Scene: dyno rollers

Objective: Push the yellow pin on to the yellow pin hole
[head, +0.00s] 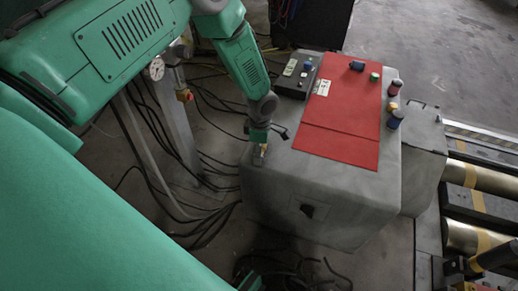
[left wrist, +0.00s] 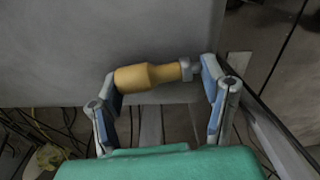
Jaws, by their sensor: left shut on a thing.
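My left gripper (head: 261,146) is at the left edge of a grey console, beside the lower left of its red panel. In the left wrist view, my left gripper (left wrist: 163,92) is shut on the yellow pin (left wrist: 148,76), which lies crosswise between its two blue-padded fingers. The pin has a grey metal end on the right, near the right finger. A small yellow-tan bit at the gripper in the head view is too small to tell clearly. I cannot make out the yellow pin hole. My right gripper is not in view.
The grey console (head: 270,205) bears a red panel (head: 340,120) with a blue knob (head: 357,66) and a green knob (head: 374,77). Red, yellow and blue knobs line its right edge. A black control box (head: 297,75) stands behind. Cables lie on the floor; metal rollers (head: 484,178) are at right.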

